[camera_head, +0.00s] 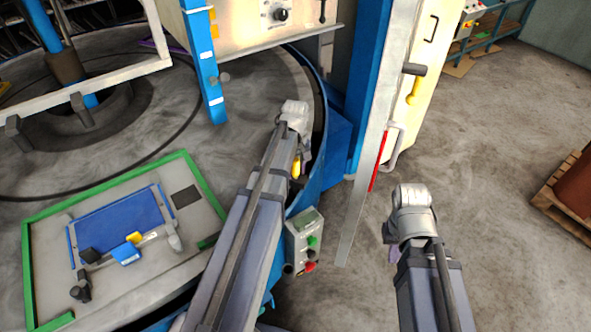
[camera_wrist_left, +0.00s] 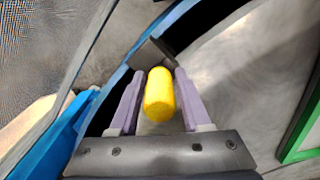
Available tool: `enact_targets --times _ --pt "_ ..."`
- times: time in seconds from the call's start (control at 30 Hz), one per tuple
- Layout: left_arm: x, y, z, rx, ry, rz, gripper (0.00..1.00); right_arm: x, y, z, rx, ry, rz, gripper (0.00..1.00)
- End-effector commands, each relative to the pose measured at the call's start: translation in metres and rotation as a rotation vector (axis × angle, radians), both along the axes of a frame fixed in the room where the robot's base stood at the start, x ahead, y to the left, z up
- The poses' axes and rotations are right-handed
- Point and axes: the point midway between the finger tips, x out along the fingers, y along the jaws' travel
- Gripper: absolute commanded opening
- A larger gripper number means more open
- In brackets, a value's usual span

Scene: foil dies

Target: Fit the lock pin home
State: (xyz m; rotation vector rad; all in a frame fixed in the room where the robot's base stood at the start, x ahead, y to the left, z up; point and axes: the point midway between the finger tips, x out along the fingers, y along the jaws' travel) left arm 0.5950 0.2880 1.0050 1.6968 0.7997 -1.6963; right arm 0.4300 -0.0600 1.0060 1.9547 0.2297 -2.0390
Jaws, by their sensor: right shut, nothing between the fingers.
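The lock pin shows as a yellow rounded grip (camera_wrist_left: 160,94) between the two purple fingers of my left gripper (camera_wrist_left: 158,86). In the head view the yellow grip (camera_head: 296,166) hangs below my left wrist, over the blue rim of the round table. The lower end of the pin and any hole for it are hidden. My right gripper (camera_head: 392,255) is shut and empty, mostly hidden under my right wrist, over the floor.
A green-edged plate (camera_head: 110,190) with a blue tray and a jointed tool lies on the round table (camera_head: 150,120) at left. A control box (camera_head: 304,242) with buttons hangs beside the rim. A blue post and a cream door (camera_head: 405,110) stand behind.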

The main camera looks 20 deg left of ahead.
Motion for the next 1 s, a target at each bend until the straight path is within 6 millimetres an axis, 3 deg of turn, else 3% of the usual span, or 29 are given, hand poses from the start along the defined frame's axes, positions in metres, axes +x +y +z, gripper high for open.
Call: enact_targets --times 0.17,0.57,1.0 --pt "0.000 0.000 0.000 0.000 0.000 0.000 0.69 0.000 0.000 0.000 0.000 0.000 0.000 0.00" --pt "0.000 0.000 0.005 0.000 0.000 0.000 0.69 0.000 0.000 0.005 0.000 0.000 0.000 0.00" --pt "0.000 0.000 0.054 0.000 0.000 0.000 0.69 0.000 0.000 0.054 0.001 0.000 -0.002 0.00"
